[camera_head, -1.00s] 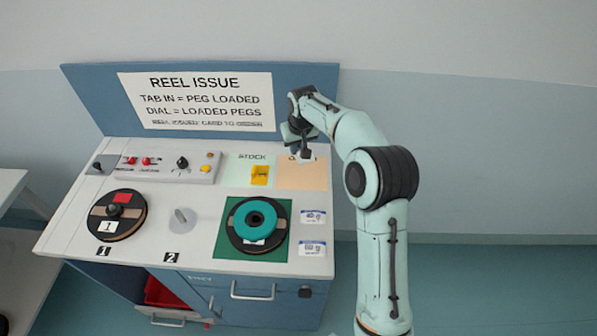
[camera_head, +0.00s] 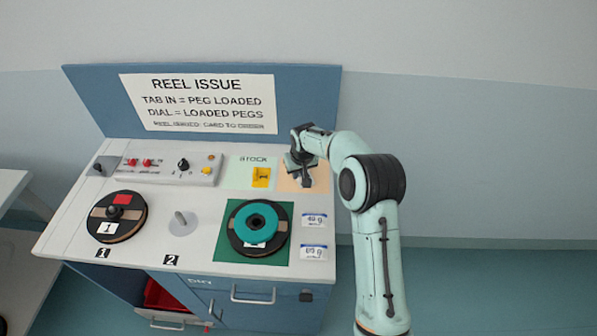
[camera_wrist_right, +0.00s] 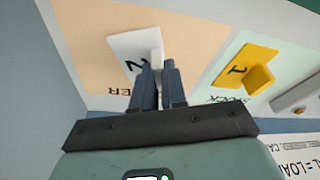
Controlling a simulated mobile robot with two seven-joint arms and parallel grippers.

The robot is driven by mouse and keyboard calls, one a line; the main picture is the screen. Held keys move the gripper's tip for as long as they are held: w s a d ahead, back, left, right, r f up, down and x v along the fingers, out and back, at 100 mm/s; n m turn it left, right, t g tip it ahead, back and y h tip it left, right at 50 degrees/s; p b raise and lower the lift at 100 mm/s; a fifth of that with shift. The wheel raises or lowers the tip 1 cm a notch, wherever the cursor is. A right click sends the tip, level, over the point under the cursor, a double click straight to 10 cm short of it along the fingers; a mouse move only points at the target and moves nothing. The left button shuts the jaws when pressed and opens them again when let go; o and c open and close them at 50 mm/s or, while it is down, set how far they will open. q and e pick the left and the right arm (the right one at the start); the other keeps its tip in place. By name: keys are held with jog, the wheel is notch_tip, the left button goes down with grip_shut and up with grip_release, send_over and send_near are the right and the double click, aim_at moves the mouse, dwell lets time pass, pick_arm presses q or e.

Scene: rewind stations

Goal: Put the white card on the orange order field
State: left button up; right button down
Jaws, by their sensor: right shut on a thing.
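The white card (camera_wrist_right: 126,49) carries a dark 2 and a small white grip block (camera_wrist_right: 155,38). My right gripper (camera_wrist_right: 158,78) is shut on this block. The card lies over the pale orange order field (camera_wrist_right: 195,38), within its edges in the wrist view. I cannot tell whether the card touches the field. In the head view my right gripper (camera_head: 306,182) points down over the order field (camera_head: 289,183) at the bench's back right, and it hides the card. My left gripper is not in view.
A yellow card (camera_head: 261,177) lies on the pale green stock field (camera_head: 238,173), left of the order field. A teal reel (camera_head: 272,219) sits on the green square (camera_head: 224,250) in front. Two weight labels (camera_head: 314,220) are at the right. A tall sign board (camera_head: 305,90) stands behind.

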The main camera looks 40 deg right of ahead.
jog(key=shift+f, duration=0.1)
jog(key=c, duration=1.6)
grip_release()
jog(key=shift+f, duration=0.1)
jog(key=o, duration=0.4)
jog(key=shift+r, duration=0.6)
jog(key=v, duration=1.1)
jog(key=shift+s+r, duration=0.15)
